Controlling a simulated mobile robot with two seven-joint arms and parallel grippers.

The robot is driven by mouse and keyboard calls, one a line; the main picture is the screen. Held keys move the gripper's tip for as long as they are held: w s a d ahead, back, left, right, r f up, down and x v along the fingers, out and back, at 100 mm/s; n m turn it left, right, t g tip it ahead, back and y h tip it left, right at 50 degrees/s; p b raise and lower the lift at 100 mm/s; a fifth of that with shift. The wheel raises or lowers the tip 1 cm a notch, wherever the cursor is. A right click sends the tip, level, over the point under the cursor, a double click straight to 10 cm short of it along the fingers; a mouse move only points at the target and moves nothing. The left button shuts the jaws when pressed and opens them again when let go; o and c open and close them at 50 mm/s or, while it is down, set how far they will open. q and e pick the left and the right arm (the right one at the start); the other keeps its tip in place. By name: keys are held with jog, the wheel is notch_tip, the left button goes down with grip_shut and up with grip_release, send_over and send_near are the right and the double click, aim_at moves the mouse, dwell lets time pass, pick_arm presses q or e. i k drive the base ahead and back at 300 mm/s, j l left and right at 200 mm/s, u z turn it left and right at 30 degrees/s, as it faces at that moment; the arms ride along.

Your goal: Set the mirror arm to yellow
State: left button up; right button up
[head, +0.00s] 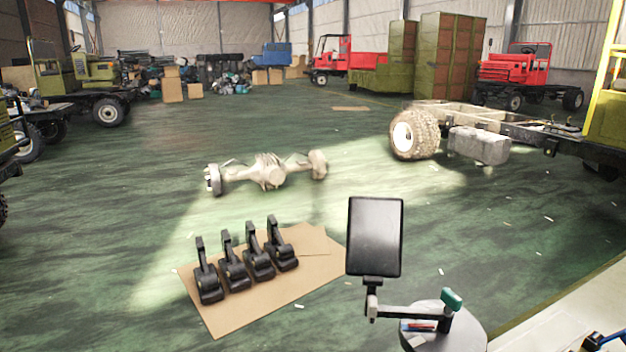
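The mirror (375,238) is a dark upright rectangular panel right of centre in the head view. It stands on a short pale post at the left end of the black mirror arm (405,313). The arm runs level to the right, to a post with a teal handle (452,299) on top. This post stands on a grey round stand (468,336). Small red and blue marks (420,326) show on the stand below the arm; I cannot make out a yellow mark there.
Several black pedal-like parts (262,262) stand on a cardboard sheet (225,318) to the left. An axle (268,172) lies behind on the green floor. A truck chassis with a big wheel (414,134) stands back right. A pale surface (560,335) fills the lower right corner.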

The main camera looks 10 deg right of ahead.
aim_at(444, 325)
jog(key=i+j+z, duration=0.25)
jog(key=z, duration=0.25)
jog(key=i+j+z, duration=0.55)
jog(key=j+z, duration=0.4)
jog(key=l, duration=0.1)
